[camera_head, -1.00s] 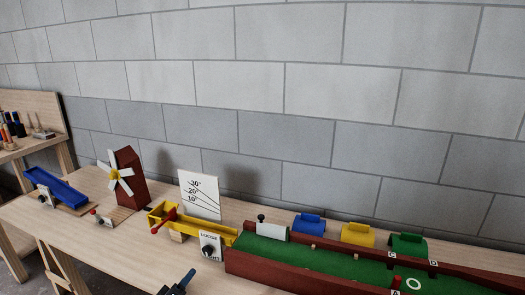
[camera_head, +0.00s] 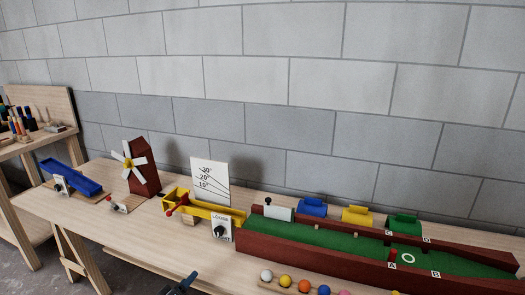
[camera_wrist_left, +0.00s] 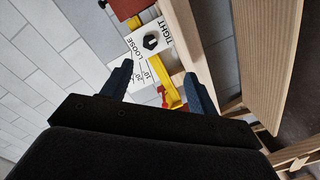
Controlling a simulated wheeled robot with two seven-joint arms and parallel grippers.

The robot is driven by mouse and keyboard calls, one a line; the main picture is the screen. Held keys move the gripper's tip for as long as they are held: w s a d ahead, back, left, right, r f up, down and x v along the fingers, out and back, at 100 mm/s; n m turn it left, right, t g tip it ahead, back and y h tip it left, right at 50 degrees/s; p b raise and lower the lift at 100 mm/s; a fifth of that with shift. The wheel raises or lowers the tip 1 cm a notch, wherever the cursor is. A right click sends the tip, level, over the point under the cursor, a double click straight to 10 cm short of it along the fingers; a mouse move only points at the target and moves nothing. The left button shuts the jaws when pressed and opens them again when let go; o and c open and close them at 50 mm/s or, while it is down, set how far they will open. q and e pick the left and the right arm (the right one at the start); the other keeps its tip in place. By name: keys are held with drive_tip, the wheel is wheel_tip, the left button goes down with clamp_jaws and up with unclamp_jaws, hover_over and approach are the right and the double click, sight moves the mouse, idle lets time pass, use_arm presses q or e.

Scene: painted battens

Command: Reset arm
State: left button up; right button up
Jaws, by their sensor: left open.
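My left gripper (camera_head: 180,286) shows at the bottom edge of the head view, in front of the table's front edge. In the left wrist view my left gripper (camera_wrist_left: 158,82) has its two dark fingers wide apart with nothing between them. Beyond the fingers, the wrist view shows the black knob (camera_wrist_left: 151,41) on its white LOOSE/TIGHT plate and part of the yellow channel (camera_wrist_left: 170,92). In the head view the knob (camera_head: 219,231) sits at the front of the yellow channel (camera_head: 207,209). My right gripper is not in view.
A green-floored course with red walls (camera_head: 330,244) fills the table's right side. Several coloured balls (camera_head: 285,281) lie in a row before it. A windmill (camera_head: 143,168), an angle board (camera_head: 210,184) and a blue trough (camera_head: 70,177) stand to the left. The wooden table (camera_head: 110,231) has bare room at its front left.

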use_arm(q)
drive_tip(key=s+d+m+g+y+p, duration=0.2)
drive_tip(key=s+d+m+g, duration=0.2)
drive_tip(key=s, duration=1.7)
drive_tip(key=s+d+f+m+g+y+p, duration=0.1)
drive_tip(key=s+d+m+g, duration=0.3)
drive_tip(key=s, duration=1.7)
drive_tip(key=d+g+y+p, duration=0.1)
drive_tip(key=d+g, duration=0.2)
drive_tip(key=g, duration=0.2)
drive_tip(key=shift+d+g+p, duration=0.3)
drive_tip(key=shift+d+p, duration=0.05)
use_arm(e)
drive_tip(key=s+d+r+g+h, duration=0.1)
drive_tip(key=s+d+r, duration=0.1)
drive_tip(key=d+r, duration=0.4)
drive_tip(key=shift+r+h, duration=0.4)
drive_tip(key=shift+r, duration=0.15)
use_arm(q)
drive_tip(key=shift+f, duration=0.15)
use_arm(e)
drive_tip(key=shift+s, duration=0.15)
